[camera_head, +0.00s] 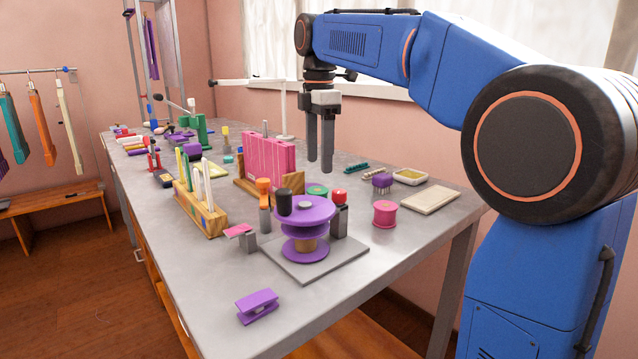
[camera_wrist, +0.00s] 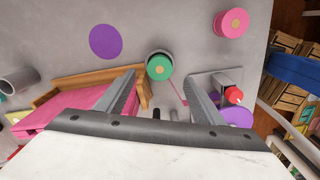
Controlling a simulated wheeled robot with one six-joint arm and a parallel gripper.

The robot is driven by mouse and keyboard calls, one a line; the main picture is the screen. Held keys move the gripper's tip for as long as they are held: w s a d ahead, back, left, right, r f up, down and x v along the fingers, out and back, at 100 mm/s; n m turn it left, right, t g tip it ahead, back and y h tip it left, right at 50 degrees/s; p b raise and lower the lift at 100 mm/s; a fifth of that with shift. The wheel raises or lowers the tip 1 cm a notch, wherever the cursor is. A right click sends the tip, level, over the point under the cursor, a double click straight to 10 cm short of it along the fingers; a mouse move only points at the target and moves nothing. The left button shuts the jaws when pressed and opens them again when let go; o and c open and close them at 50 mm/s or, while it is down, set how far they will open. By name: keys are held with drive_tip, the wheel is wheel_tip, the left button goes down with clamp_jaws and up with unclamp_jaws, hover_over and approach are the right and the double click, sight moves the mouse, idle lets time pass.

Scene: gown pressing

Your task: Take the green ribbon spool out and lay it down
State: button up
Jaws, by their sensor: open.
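The green ribbon spool (camera_head: 317,190) shows only its top in the head view, partly hidden behind a purple disc stand (camera_head: 303,212). In the wrist view the green spool (camera_wrist: 158,67) is seen from above with a tan centre and a grey rim behind it; I cannot tell what holds it. My gripper (camera_head: 320,166) points down, open and empty, above the table near the spool. In the wrist view its two fingers (camera_wrist: 165,85) reach either side of the spool's line, with the spool apart from them.
A pink spool (camera_head: 384,214) stands to the right of the disc stand. A red-topped grey post (camera_head: 339,218) is close by. Pink folders in a wooden rack (camera_head: 266,164) stand at left. A beige block (camera_head: 430,200) lies at right. The front right tabletop is clear.

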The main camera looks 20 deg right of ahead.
sight(319, 190)
wheel_tip(319, 190, down, 7)
drive_tip(key=shift+f, duration=0.2)
idle(0.4)
drive_tip(key=c, duration=1.2)
drive_tip(key=shift+c, duration=0.2)
drive_tip(key=shift+r, duration=1.7)
drive_tip(key=shift+r, duration=0.4)
